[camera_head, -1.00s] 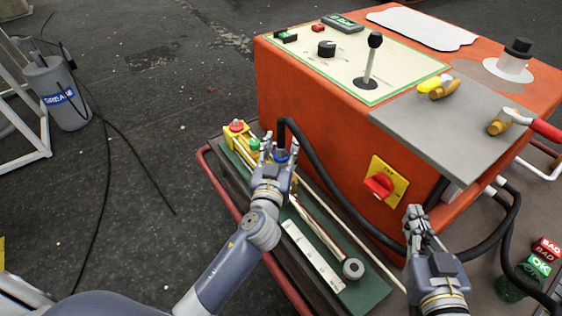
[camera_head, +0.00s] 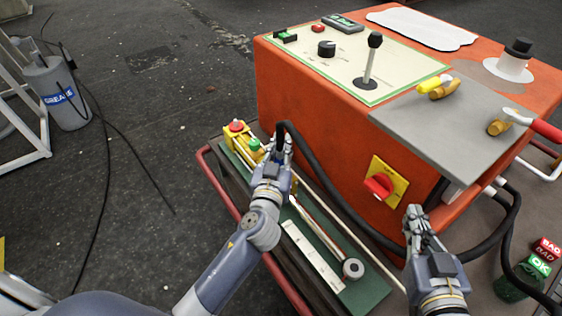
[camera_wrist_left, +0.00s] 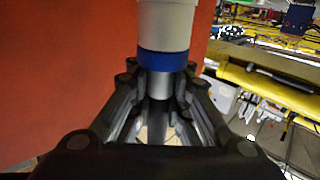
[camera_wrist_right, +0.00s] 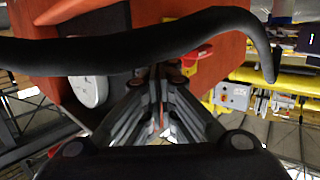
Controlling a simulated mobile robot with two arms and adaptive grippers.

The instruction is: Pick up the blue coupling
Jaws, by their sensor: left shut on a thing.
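My left gripper (camera_head: 281,150) is at the tray beside the orange cabinet, with its fingers closed together. In the left wrist view its fingertips (camera_wrist_left: 160,82) close around the grey metal end of the blue coupling (camera_wrist_left: 163,62). The blue band lies just past the fingertips, with a pale cylinder (camera_wrist_left: 166,22) beyond it. In the head view the fingers hide most of the coupling. I cannot tell whether it is clear of the tray. My right gripper (camera_head: 416,222) is in front of the cabinet, holding nothing visible; how far its fingers are apart is unclear.
The green-topped tray (camera_head: 362,292) carries a red button, a green button (camera_head: 254,144), a white strip and a grey round end piece (camera_head: 353,268). A black hose (camera_head: 335,195) loops close beside my left gripper. The orange cabinet (camera_head: 310,130) has a red switch (camera_head: 378,186).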

